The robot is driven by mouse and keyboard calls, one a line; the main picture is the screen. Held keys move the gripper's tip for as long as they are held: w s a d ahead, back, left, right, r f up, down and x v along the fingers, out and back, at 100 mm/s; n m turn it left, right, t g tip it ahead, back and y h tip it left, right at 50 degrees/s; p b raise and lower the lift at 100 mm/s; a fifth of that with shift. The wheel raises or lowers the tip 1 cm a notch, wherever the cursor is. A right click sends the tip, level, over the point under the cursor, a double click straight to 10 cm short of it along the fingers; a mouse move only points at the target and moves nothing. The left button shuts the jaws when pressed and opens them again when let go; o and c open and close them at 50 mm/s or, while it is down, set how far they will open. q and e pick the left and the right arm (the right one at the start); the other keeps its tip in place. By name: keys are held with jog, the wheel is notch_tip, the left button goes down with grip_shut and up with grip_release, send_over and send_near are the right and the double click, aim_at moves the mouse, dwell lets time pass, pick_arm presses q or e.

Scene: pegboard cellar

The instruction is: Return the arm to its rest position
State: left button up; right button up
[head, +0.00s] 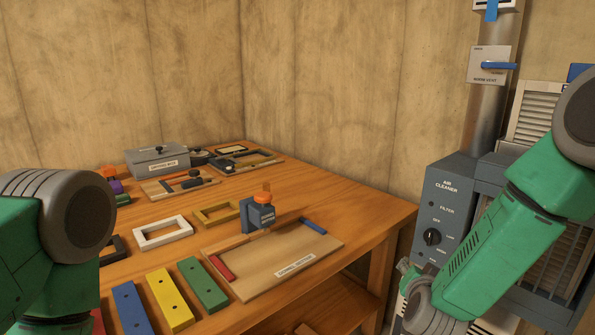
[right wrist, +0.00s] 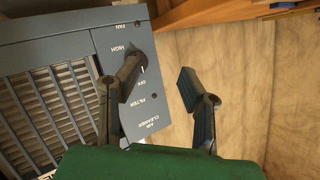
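My right arm (head: 525,215) reaches down in front of the grey air cleaner (head: 452,187) at the right of the head view. In the right wrist view my right gripper (right wrist: 158,70) is open, with nothing between its two dark fingers. Its left finger overlaps the control panel (right wrist: 120,35) of the air cleaner, close to the black knob; I cannot tell whether they touch. The knob (head: 432,237) shows clear in the head view; its exact setting is too small to read. My left arm (head: 50,225) is at the left edge, its gripper out of view.
The wooden table (head: 375,212) holds a board (head: 250,285) with a small orange-topped device (head: 262,212), coloured blocks, frames and a grey lidded box (head: 157,160). A vent pipe with a blue-handled lever (head: 498,66) rises above the air cleaner.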

jog(key=s+f+n+g+y+p, duration=0.1)
jog(key=s+f+n+g+y, duration=0.15)
jog(key=s+f, duration=0.7)
jog(key=s+f+n+g+y, duration=0.1)
jog(key=s+f+n+g, duration=0.3)
jog(key=s+f, duration=0.55)
jog(key=s+d+n+g+p, duration=0.1)
jog(key=s+g, duration=0.5)
jog(key=s, duration=1.6)
jog(key=shift+d+n, duration=0.6)
jog(key=shift+n, duration=0.05)
jog(key=shift+w+f, duration=0.1)
jog(key=shift+w, duration=0.05)
